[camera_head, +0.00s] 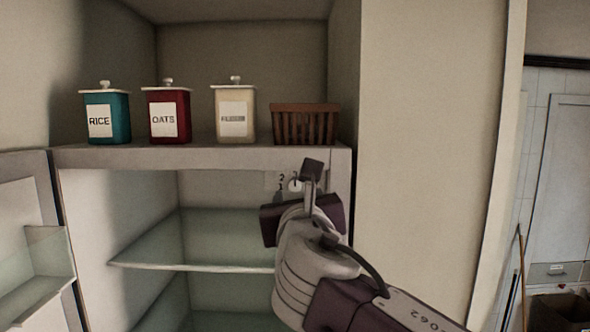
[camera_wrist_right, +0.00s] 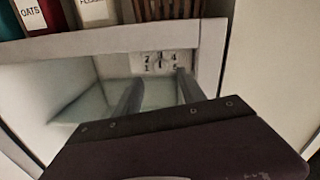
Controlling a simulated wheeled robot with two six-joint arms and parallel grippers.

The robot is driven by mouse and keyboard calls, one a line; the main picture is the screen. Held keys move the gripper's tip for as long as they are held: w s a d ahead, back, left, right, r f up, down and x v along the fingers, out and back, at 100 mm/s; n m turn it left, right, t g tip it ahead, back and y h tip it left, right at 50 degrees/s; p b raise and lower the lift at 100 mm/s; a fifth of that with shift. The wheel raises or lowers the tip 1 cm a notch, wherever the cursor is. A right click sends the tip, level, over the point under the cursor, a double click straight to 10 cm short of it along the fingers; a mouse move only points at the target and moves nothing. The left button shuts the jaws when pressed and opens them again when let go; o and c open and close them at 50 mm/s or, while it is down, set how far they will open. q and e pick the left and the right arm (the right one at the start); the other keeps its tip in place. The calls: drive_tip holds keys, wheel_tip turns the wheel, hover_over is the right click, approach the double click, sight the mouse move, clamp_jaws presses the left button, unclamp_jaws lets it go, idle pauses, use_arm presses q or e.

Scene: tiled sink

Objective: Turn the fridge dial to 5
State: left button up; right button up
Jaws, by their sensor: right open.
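In the head view the dial (camera_head: 296,184) is partly covered by my right gripper (camera_wrist_right: 158,84). That gripper is open and empty, its two fingers spread before and below the dial, apparently apart from it. My left gripper is out of view.
The fridge (camera_head: 200,157) stands open, with glass shelves (camera_head: 190,240) inside and its door (camera_head: 25,230) at left. Rice (camera_head: 106,118), oats (camera_head: 168,115) and cream (camera_head: 235,113) canisters and a brown basket (camera_head: 305,122) stand on top. A plain wall panel (camera_head: 425,150) is at right.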

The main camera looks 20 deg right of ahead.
sight(296, 186)
drive_tip(key=p+x, duration=0.1)
drive_tip(key=x, duration=0.4)
drive_tip(key=shift+d+r, duration=0.1)
drive_tip(key=shift+w+d+p, duration=0.1)
drive_tip(key=shift+w+p, duration=0.2)
drive_tip(key=shift+w, duration=0.7)
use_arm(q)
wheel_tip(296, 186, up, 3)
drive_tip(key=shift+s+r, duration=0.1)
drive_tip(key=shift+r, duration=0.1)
use_arm(e)
clamp_jaws()
